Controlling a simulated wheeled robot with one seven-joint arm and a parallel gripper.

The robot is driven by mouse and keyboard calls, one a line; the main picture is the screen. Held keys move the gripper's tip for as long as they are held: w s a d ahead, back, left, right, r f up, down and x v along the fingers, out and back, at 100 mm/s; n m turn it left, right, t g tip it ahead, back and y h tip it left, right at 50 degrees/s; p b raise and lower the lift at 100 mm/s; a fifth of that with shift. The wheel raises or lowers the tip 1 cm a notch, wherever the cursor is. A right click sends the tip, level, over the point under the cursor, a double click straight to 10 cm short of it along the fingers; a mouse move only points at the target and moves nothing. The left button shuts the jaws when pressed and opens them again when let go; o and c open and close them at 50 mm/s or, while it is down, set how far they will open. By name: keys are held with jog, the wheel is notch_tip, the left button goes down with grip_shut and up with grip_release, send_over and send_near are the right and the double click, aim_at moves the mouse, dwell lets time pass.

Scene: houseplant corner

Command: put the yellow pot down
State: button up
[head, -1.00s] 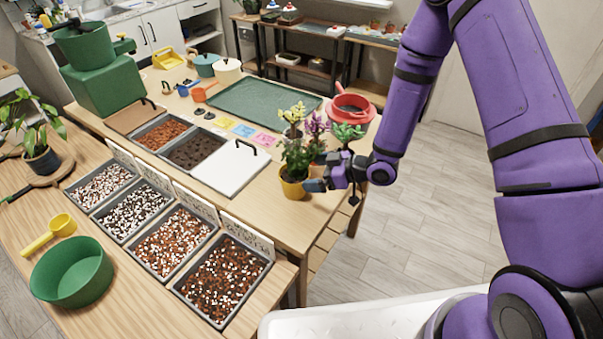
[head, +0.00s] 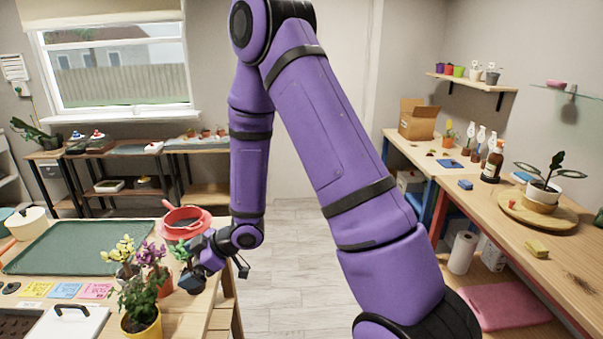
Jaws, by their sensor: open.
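The yellow pot (head: 143,331) holds a leafy green plant and stands on the wooden table at the bottom left of the head view, its base cut off by the picture edge. My gripper (head: 191,281) is open, at the table's right edge, to the right of the yellow pot and apart from it in the picture. Its fingertips are small and partly hidden by the wrist. A purple-flowered plant (head: 152,256) and a yellow-flowered plant (head: 122,253) stand just behind the pot.
A red pot on a red saucer (head: 187,222) stands behind my gripper. A green mat (head: 75,246) covers the table's back, with coloured cards (head: 66,290) before it. A white lid with a black handle (head: 65,324) lies left of the pot. Open floor is right of the table.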

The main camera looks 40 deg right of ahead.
jog(key=s+d+r+m+t+h, duration=0.1)
jog(key=d+r+m+h, duration=0.2)
jog(key=r, duration=0.4)
jog(key=s+d+r+m+h, duration=0.1)
jog(key=s+d+r+h, duration=0.2)
jog(key=r, duration=0.4)
jog(key=d+r+m+t+h, duration=0.1)
jog(key=d+r+m+h, duration=0.15)
jog(key=d+r, duration=0.3)
jog(key=s+r+m+g, duration=0.1)
jog(key=s+r+m, duration=0.2)
jog(key=s, duration=0.9)
jog(key=s+r+m+g, duration=0.2)
jog(key=s+r+m, duration=0.1)
jog(key=s+r, duration=0.6)
jog(key=s, duration=0.3)
jog(key=shift+s+d+g, duration=0.15)
jog(key=shift+s+g, duration=0.1)
jog(key=shift+g, duration=0.05)
jog(key=shift+w+h, duration=0.1)
jog(key=shift+h, duration=0.15)
